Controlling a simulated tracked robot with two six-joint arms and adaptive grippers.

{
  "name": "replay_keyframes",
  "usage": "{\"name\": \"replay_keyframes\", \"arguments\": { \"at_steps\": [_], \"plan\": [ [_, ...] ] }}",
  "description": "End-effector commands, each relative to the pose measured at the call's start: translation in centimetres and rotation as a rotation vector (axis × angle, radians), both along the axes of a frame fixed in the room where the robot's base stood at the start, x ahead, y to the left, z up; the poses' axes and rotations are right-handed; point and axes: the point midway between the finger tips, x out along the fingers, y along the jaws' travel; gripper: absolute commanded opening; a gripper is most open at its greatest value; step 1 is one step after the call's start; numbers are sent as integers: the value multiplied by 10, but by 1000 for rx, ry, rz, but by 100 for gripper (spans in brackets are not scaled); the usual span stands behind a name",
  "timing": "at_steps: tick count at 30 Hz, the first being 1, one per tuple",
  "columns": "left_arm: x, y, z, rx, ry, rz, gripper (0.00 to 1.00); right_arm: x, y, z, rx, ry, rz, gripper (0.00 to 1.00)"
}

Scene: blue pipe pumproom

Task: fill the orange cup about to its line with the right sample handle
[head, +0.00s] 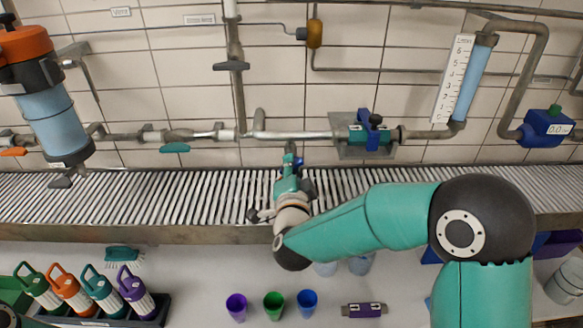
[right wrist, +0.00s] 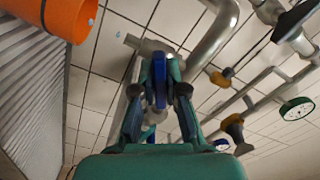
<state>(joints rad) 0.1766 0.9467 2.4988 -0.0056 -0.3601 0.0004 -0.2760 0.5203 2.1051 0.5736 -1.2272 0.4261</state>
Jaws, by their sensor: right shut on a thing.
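My right gripper (head: 290,170) reaches over the slatted grating to a short tap on the wall pipe. In the right wrist view its two fingers (right wrist: 160,90) are closed around a blue handle (right wrist: 160,80), which also shows in the head view (head: 290,147). An orange round-walled thing, apparently the orange cup (right wrist: 65,15), fills the upper left of the right wrist view, beside the grating. Small light-blue spots, possibly water, show in the wrist view. My left gripper is not in view.
The grating (head: 120,200) runs along the wall. Purple (head: 237,307), green (head: 273,305) and blue (head: 307,303) cups stand on the counter. Several handled bottles (head: 73,292) stand at left. A level tube (head: 472,84) and a blue-handled valve (head: 370,133) are right of the tap.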

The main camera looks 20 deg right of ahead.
Motion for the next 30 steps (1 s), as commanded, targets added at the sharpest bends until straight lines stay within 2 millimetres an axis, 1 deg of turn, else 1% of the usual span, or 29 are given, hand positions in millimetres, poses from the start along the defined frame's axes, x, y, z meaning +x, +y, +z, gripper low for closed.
{"name": "replay_keyframes", "arguments": {
  "at_steps": [1, 8, 9, 11, 12, 13, 23, 26, 30],
  "plan": [
    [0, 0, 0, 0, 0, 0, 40, -1, 0, -6, 0, 14, 1, 0],
    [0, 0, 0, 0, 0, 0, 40, -1, 0, -6, 1, 15, 2, 0],
    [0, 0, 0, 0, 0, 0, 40, -1, 0, -6, 1, 15, 2, 16],
    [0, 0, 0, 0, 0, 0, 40, -1, 0, -6, 1, 15, 2, 26],
    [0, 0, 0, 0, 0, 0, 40, -1, 0, -6, 2, 14, 1, 33],
    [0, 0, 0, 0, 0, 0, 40, -1, 0, -5, 2, 13, 2, 36],
    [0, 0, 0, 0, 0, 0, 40, -2, 1, -2, 2, 5, 1, 36],
    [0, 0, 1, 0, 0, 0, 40, -8, 3, -2, 2, 6, 2, 36],
    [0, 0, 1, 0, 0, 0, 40, -26, 8, -2, 2, 6, 4, 36]
  ]
}}
